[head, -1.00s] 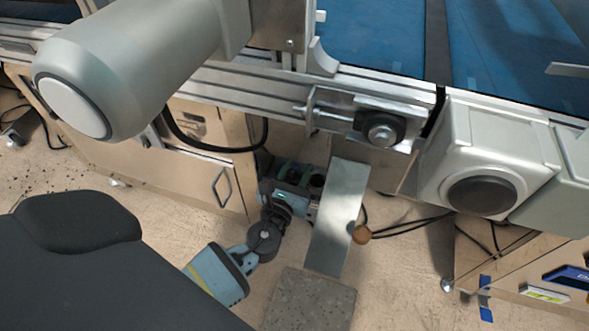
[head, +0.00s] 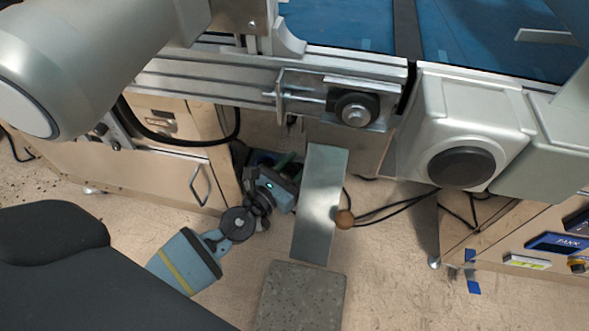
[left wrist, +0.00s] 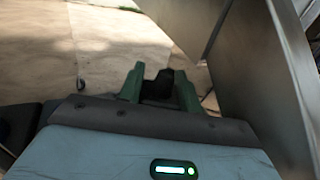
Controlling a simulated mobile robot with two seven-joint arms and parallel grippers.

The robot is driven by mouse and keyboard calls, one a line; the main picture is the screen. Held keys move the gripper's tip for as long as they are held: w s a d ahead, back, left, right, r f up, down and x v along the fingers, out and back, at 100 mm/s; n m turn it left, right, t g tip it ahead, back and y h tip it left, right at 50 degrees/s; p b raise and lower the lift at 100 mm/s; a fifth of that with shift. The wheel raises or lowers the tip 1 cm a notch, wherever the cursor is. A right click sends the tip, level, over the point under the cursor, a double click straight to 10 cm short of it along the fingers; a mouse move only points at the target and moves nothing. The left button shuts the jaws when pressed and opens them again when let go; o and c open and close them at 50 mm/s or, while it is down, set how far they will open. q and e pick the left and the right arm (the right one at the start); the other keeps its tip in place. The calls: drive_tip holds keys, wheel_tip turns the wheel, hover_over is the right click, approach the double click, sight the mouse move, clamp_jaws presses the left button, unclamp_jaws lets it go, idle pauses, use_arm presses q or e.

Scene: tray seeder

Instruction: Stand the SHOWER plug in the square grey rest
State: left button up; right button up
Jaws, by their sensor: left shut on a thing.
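My left gripper (head: 284,163) is low in the head view, between the cabinet and a metal plate. Its green fingers, also in the left wrist view (left wrist: 160,78), are shut on a dark plug (left wrist: 158,87). Most of the plug is hidden, and no SHOWER lettering can be read. A speckled grey square block (head: 302,295), possibly the rest, lies low in the head view, nearer than the gripper and apart from it. My right gripper is not in view.
The metal plate (head: 320,205) stands close right of the gripper, beside a brown ball (head: 344,219). A wooden cabinet (head: 150,175) is to the left. The conveyor frame (head: 210,80) is above. Black cables (head: 390,218) run right.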

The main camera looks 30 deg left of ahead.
use_arm(q)
drive_tip(key=shift+w+a, duration=0.15)
drive_tip(key=shift+w, duration=0.4)
drive_tip(key=shift+w+a, duration=0.15)
drive_tip(key=shift+w, duration=0.35)
drive_tip(key=shift+w+a+b, duration=0.2)
drive_tip(key=shift+w, duration=0.6)
drive_tip(key=shift+w+a+b, duration=0.2)
drive_tip(key=shift+w+b, duration=0.05)
drive_tip(key=shift+w, duration=0.5)
drive_tip(key=shift+w+a+b, duration=0.2)
drive_tip(key=shift+w, duration=0.6)
drive_tip(key=shift+f, duration=0.2)
drive_tip(key=shift+f+b, duration=0.3)
drive_tip(key=shift+b, duration=0.1)
drive_tip(key=shift+f, duration=0.3)
